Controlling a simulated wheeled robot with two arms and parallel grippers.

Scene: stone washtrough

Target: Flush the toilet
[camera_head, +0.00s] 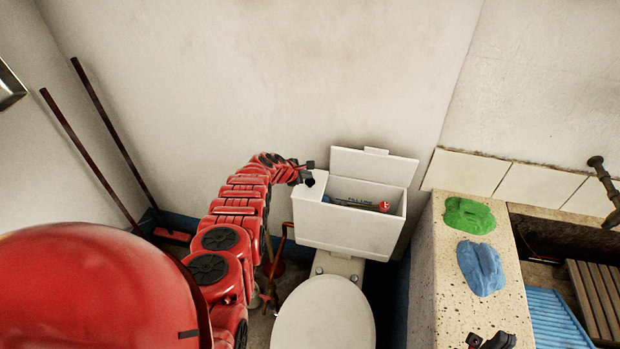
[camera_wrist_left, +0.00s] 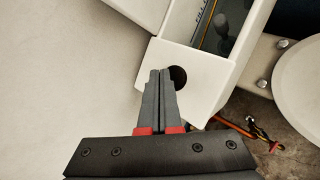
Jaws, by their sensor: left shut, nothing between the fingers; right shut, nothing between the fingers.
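The toilet's white tank (camera_head: 345,236) stands against the back wall, with its lid panel (camera_head: 375,167) raised. Inside the open tank are a rod with a red ball (camera_head: 384,206) and a blue end, and some lettering. The toilet seat cover (camera_head: 325,315) is down. My left gripper (camera_head: 308,179) is shut and empty over the tank's left top section. In the left wrist view its fingertips (camera_wrist_left: 161,73) are beside and partly over a dark round hole (camera_wrist_left: 179,77); I cannot tell if they touch. My right gripper (camera_head: 490,341) is shut and empty, partly cut off at the bottom edge.
A stone counter (camera_head: 447,270) stands right of the toilet, with a green cloth-like lump (camera_head: 468,216) and a blue one (camera_head: 481,268). The trough holds a blue ribbed board (camera_head: 555,322) and wooden slats. Two dark poles (camera_head: 95,150) lean at left.

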